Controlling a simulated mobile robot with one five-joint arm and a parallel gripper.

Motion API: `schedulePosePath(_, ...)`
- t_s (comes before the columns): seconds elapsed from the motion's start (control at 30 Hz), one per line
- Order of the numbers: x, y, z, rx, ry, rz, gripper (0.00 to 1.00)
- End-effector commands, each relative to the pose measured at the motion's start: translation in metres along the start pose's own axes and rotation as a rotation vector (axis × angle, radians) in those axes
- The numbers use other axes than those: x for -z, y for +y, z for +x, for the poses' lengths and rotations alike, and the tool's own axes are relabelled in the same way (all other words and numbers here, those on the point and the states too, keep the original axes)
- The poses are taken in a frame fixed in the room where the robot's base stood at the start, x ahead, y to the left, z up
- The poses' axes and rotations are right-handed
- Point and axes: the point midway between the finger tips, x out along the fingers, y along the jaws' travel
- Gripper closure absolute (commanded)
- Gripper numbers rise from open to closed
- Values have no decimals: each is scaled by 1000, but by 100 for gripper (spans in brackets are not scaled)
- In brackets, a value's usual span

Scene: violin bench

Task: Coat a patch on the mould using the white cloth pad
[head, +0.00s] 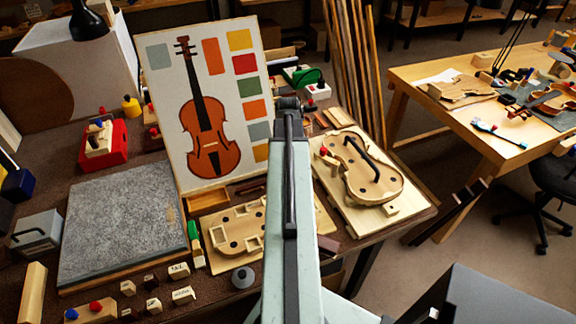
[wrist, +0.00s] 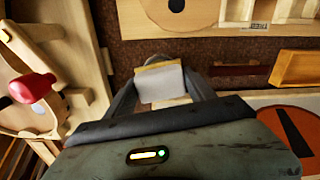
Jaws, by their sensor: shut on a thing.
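In the wrist view my gripper (wrist: 160,80) is shut on the white cloth pad (wrist: 162,88), which has a tan wooden-looking top edge and sits between the two dark fingers. In the head view my own arm hides the gripper and pad. A flat wooden mould (head: 232,232) with dark holes and cutouts lies on the bench, partly behind my arm; a similar holed wooden piece (wrist: 180,14) shows at the top of the wrist view. A violin-shaped wooden form (head: 362,172) with a black handle lies on a pale board to the right. The pad appears apart from both.
A violin picture board (head: 203,110) stands behind the flat mould. A grey slab (head: 122,222) lies at left, with small labelled blocks (head: 183,295) in front. A red-knobbed clamp (wrist: 35,88) is left of my gripper. A second table (head: 450,125) stands at right.

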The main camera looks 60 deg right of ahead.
Motion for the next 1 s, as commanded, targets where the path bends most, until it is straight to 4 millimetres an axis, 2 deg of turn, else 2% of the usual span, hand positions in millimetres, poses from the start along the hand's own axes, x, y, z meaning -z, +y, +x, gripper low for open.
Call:
schedulePosePath(0.57,-1,0,0,1,-3,0,70)
schedulePosePath(1.0,0,0,-41,1,-2,0,70)
